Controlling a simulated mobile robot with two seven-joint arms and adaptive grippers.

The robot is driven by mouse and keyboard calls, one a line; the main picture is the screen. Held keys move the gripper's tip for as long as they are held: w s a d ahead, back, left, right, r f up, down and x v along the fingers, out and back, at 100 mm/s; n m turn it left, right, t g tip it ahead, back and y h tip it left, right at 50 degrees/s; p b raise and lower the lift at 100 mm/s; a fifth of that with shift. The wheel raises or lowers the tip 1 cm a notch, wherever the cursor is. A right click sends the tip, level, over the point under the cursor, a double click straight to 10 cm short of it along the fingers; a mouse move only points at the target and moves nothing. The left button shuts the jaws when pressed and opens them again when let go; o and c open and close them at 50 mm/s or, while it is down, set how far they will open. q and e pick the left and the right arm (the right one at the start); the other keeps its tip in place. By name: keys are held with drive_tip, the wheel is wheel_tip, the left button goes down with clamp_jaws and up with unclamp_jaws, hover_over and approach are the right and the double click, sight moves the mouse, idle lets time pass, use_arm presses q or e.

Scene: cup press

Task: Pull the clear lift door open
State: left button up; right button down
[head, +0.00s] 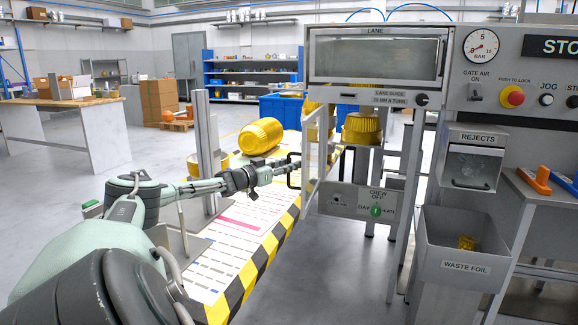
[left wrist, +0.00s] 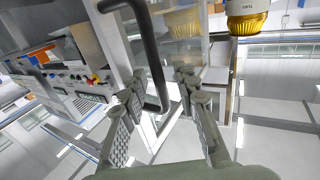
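The clear lift door (head: 312,135) is a see-through panel in a pale frame at the left side of the press, seen nearly edge-on in the head view. It appears upright and lowered. Its black bar handle (head: 291,179) sticks out to the left. In the left wrist view the dark handle (left wrist: 148,45) runs down in front of the clear panel. My left gripper (head: 286,170) is at the handle, its fingers apart in the left wrist view (left wrist: 160,85). The handle's lower part shows between the fingers; I cannot tell whether they touch it. My right gripper is not in view.
A yellow ribbed cup (head: 261,136) lies on its side on the striped-edge lane (head: 205,284). Another yellow cup (head: 361,129) is behind the panel. A metal post (head: 207,145) stands left of my left gripper. The press's control panel and the waste foil bin (head: 451,268) are to the right.

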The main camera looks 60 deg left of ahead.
use_arm(q)
drive_tip(key=shift+s+f, duration=0.1)
drive_tip(key=s+d, duration=0.2)
drive_tip(key=s, duration=0.9)
drive_tip(key=shift+s, duration=0.35)
idle(0.7)
